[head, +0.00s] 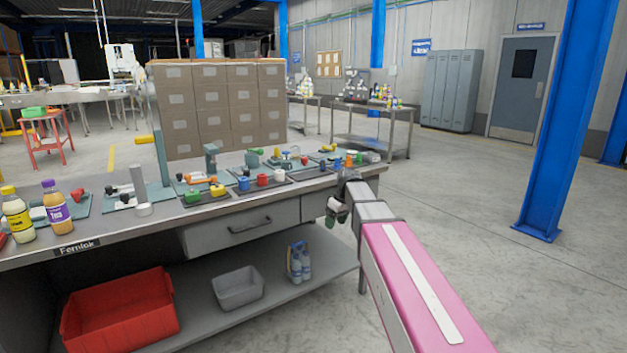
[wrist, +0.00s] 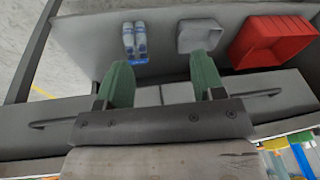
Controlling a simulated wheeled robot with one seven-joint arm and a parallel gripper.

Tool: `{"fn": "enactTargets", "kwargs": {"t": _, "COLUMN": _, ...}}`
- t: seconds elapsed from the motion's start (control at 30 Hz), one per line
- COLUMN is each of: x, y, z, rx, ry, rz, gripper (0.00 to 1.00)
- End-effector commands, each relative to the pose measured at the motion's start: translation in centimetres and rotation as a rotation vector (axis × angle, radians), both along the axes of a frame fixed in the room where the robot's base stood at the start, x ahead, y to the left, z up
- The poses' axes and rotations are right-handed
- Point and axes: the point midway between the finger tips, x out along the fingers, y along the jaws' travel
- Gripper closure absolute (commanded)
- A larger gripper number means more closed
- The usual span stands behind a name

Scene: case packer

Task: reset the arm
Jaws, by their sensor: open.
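My gripper (head: 336,217) is at the end of my pink and grey arm, in front of the right end of the workbench (head: 150,230) in the head view. In the wrist view my gripper (wrist: 163,80) shows two green fingers spread apart, with nothing between them. The fingers point toward the bench's lower shelf (wrist: 165,35). The gripper looks clear of the bench front, though the exact gap is hard to judge.
The benchtop holds bottles, such as the Tea bottle (head: 57,208), and several trays of small coloured parts. A red bin (head: 120,308), a grey bin (head: 237,288) and a bottle carrier (head: 299,262) stand on the lower shelf. Open floor and a blue column (head: 563,120) lie to the right.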

Motion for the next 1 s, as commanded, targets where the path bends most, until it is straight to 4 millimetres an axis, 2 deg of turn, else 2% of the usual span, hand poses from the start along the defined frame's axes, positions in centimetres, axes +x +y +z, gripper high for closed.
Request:
{"fn": "enactTargets", "kwargs": {"t": 0.03, "x": -2.4, "y": -1.0, "z": -2.3, "rx": -0.014, "ry": 0.020, "rz": -0.057, "gripper": 0.38}}
{"fn": "enactTargets", "kwargs": {"t": 0.2, "x": -7.5, "y": -3.9, "z": -8.2, "rx": -0.060, "ry": 0.066, "rz": -0.255, "gripper": 0.38}}
{"fn": "enactTargets", "kwargs": {"t": 0.4, "x": -14.2, "y": -7.0, "z": -14.0, "rx": -0.115, "ry": 0.110, "rz": -0.478, "gripper": 0.38}}
{"fn": "enactTargets", "kwargs": {"t": 0.5, "x": -17.5, "y": -8.4, "z": -16.3, "rx": -0.142, "ry": 0.126, "rz": -0.582, "gripper": 0.38}}
{"fn": "enactTargets", "kwargs": {"t": 0.6, "x": -20.2, "y": -9.4, "z": -18.0, "rx": -0.163, "ry": 0.137, "rz": -0.668, "gripper": 0.38}}
{"fn": "enactTargets", "kwargs": {"t": 0.73, "x": -22.5, "y": -10.2, "z": -19.4, "rx": -0.181, "ry": 0.144, "rz": -0.743, "gripper": 0.38}}
{"fn": "enactTargets", "kwargs": {"t": 0.83, "x": -23.2, "y": -10.6, "z": -19.9, "rx": -0.188, "ry": 0.145, "rz": -0.772, "gripper": 0.38}}
{"fn": "enactTargets", "kwargs": {"t": 1.0, "x": -23.3, "y": -10.7, "z": -20.1, "rx": -0.190, "ry": 0.144, "rz": -0.784, "gripper": 0.38}}
